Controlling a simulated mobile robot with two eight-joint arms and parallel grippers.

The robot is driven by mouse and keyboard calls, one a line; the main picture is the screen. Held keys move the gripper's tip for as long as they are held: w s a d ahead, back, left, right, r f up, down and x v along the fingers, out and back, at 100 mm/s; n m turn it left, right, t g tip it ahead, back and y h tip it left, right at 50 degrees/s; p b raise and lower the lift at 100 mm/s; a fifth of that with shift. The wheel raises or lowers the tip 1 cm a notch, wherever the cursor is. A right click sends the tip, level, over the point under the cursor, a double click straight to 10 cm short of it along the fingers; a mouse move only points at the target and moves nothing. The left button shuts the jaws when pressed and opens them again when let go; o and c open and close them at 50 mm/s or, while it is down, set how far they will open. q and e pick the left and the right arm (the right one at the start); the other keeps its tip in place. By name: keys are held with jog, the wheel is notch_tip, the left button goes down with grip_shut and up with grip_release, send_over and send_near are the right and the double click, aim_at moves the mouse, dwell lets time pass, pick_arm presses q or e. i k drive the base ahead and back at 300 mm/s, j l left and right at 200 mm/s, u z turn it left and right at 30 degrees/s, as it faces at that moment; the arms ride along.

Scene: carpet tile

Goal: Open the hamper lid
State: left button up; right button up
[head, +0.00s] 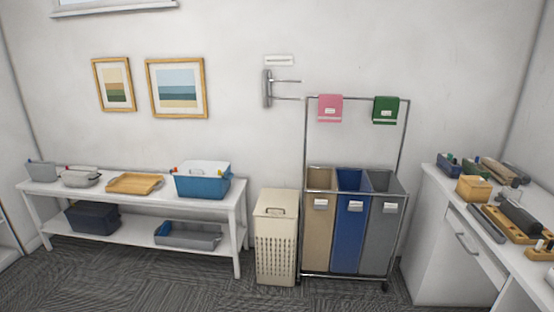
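The hamper (276,249) is a tall cream bin with a perforated front, standing on the carpet near the middle of the head view. The hamper stands between the white bench and the three-bin laundry sorter. Neither of my grippers shows in the head view.
To the left, a white two-tier bench (241,222) bears several bins and a tray. To the right, a laundry sorter (346,278) has tan, blue and grey bags. A white counter (430,205) stands far right. Carpet (160,285) in front is clear.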

aim_at(271, 202)
jog(key=i+u, duration=0.3)
jog(key=i, duration=0.5)
jog(key=i+l+u, duration=0.1)
jog(key=i+u, duration=0.2)
jog(key=i, duration=0.5)
jog(key=i+j+z, duration=0.15)
jog(key=i, duration=0.35)
jog(key=i+j+z, duration=0.15)
jog(key=i, duration=0.4)
jog(key=i+j+z, duration=0.1)
jog(key=i, duration=0.4)
jog(key=i+j+z, duration=0.4)
jog(key=i+z, duration=0.15)
jog(key=i, duration=0.15)
